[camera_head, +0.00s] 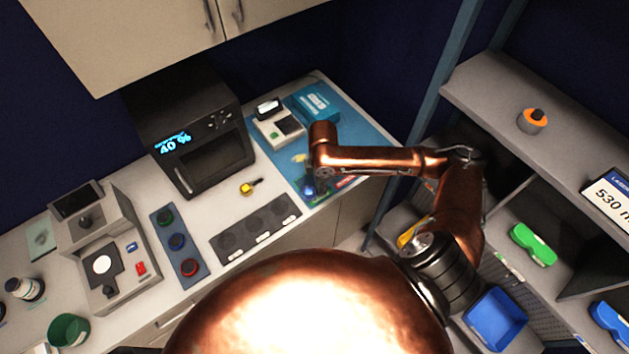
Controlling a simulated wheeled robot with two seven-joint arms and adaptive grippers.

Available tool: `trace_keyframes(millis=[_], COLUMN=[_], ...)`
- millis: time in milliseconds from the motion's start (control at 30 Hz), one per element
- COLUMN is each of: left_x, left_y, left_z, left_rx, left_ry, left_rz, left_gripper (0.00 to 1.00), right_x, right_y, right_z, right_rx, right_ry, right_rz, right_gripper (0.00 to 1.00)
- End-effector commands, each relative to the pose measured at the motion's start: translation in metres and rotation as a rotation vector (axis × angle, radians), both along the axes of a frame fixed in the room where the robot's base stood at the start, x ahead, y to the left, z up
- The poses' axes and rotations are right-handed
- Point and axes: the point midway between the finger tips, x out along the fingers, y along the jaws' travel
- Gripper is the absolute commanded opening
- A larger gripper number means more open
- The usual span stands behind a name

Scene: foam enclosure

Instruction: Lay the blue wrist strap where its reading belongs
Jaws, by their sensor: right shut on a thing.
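My right gripper (312,179) reaches down over the blue mat (365,155) and is shut on a small blue thing (308,190); the gripper hides much of it, so I cannot tell if it is a strap. A blue coil (176,241) lies between a green coil (165,217) and a red coil (190,267) on a blue-grey tray (158,226). A dark tray (222,252) with three round recesses and white labels lies in front of the black oven-like machine (203,177), whose display reads 40 %. My left gripper is out of view.
A grey device (127,222) with a white round pad stands on the left bench. A small white device (270,133) and a teal box (316,101) are at the mat's back. A yellow-ended tool (247,188) lies on the bench. Shelves at right hold a blue bin (496,318).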

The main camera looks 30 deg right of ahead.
Motion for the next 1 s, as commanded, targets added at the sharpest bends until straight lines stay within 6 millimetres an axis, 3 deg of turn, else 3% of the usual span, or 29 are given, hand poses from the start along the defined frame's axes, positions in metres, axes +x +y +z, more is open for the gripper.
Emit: trace_keyframes(millis=[167, 400, 700, 900, 1000], left_x=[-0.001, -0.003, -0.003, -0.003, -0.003], left_y=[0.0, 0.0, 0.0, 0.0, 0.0], left_z=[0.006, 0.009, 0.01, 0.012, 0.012], left_rx=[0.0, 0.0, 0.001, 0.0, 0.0], left_ry=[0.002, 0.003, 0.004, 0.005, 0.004], left_rz=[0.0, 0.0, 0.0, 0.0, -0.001], left_gripper=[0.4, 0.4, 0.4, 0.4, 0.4], right_x=[0.041, 0.071, 0.085, 0.084, 0.085], right_y=[-0.014, -0.024, -0.029, -0.029, -0.03], right_z=[-0.018, -0.06, -0.078, -0.105, -0.108], right_rx=[0.0, 0.0, 0.001, 0.001, 0.001], right_ry=[0.0, 0.0, 0.001, 0.002, -0.001], right_rz=[-0.005, -0.003, -0.001, -0.002, 0.0], right_gripper=[0.0, 0.0, 0.0, 0.0, 0.0])
